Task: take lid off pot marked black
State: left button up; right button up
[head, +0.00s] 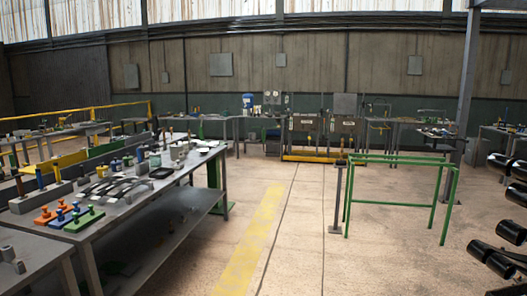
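I cannot make out any pot, lid or black marking in the head view. Many small items stand on the long grey workbench (207,161) at the left, but they are too small to tell apart as pots.
Orange, blue and green pieces (68,214) lie on the workbench's near end. A green metal frame (397,204) stands on the floor at the right, beside a grey post (337,200). The floor around the yellow stripe (250,240) is clear.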

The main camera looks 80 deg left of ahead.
aim_at(176, 154)
jog(key=u, duration=3.4)
jog(key=i+l+z, duration=0.35)
jog(key=i, duration=0.75)
jog(key=i+z, duration=0.3)
jog(key=i, duration=0.85)
jog(key=i+u, duration=0.2)
jog(key=i, duration=0.25)
jog(key=i+l+u, duration=0.2)
jog(key=i, duration=0.3)
jog(key=i+l+u, duration=0.2)
jog(key=i, duration=0.25)
jog(key=i+l+u, duration=0.25)
jog(key=i, duration=0.2)
